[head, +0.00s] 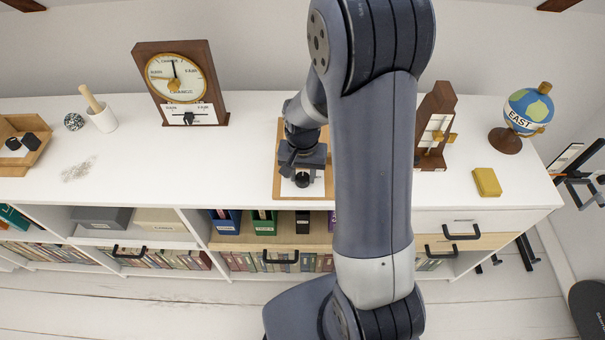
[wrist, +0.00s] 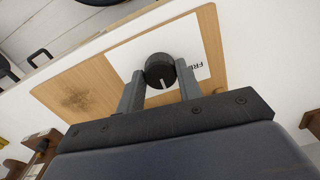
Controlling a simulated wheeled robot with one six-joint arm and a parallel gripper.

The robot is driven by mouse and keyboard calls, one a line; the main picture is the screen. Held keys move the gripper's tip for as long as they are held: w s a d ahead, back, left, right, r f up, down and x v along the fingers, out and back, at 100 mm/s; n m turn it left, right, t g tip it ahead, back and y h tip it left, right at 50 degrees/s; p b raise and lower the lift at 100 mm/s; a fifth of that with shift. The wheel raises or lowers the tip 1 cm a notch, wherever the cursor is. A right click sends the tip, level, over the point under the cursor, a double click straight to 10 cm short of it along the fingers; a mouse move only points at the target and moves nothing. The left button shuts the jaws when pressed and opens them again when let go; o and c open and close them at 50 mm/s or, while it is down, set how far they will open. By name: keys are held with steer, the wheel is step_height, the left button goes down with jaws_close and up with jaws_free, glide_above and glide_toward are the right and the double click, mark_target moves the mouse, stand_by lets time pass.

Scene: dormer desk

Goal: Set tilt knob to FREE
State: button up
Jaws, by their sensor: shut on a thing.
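The tilt knob (wrist: 159,68) is a round black knob with a white pointer line, on a white label plate (wrist: 203,48) set on a wooden board (wrist: 85,88). In the wrist view its pointer line faces the lower edge of the picture, toward my gripper's palm. Part of a word starting "FR" shows on the plate at the knob's right; one finger covers the rest. My gripper (wrist: 160,79) has a finger on either side of the knob and is shut on it. In the head view the knob (head: 302,180) shows below my gripper (head: 302,165), and my arm hides the board's right part.
A wooden clock-like dial (head: 215,95) stands at the back left. A white mortar with pestle (head: 104,119) is farther left. A wooden stand (head: 433,125), a globe (head: 527,108) and a yellow block (head: 487,182) are at the right.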

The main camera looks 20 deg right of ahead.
mark_target(303, 177)
steer(key=n+b, duration=0.1)
steer(key=n, duration=0.5)
steer(key=shift+n, duration=0.3)
stand_by(0.4)
steer(key=o, duration=1)
steer(key=shift+r, duration=0.1)
step_height(303, 177, up, 11)
